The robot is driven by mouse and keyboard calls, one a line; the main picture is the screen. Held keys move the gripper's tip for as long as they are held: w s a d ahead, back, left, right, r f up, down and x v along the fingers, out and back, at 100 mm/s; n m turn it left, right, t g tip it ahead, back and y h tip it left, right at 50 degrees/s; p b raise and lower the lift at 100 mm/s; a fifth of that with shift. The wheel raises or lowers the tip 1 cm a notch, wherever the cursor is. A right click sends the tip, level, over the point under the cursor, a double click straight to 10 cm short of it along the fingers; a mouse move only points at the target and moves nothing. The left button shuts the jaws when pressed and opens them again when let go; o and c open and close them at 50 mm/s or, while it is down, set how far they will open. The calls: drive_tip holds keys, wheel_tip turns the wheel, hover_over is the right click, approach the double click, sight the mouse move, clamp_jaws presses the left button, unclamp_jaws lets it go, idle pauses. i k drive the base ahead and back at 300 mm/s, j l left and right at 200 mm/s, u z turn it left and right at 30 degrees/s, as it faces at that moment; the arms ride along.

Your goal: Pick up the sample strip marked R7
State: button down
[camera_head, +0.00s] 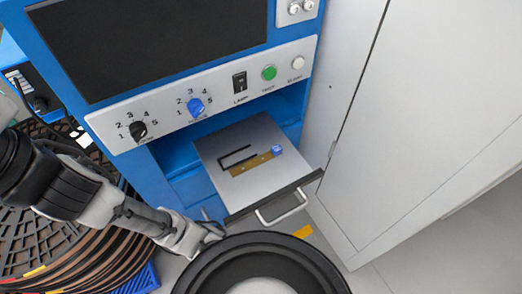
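A brown-gold strip (250,165) lies on the pulled-out grey drawer tray (262,190) of the blue machine. A small blue block (277,150) sits at its right end. No R7 mark can be read on it at this size. A black bracket-shaped outline or fixture (237,154) is just beside the strip. My arm reaches in from the left, and my gripper (212,232) is low, left of the drawer front and apart from the strip. Its fingers are too small and dark to tell whether they are open.
The drawer has a dark front edge with a silver handle (281,208). Above it is a control panel (205,98) with knobs, a lamp switch and buttons, under a black screen (150,40). A grey cabinet (400,130) stands close on the right. Large brown reels (60,240) are at left.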

sight(276, 150)
drive_tip(key=k+z, duration=0.75)
drive_tip(key=i+j, duration=0.05)
drive_tip(key=i, duration=0.05)
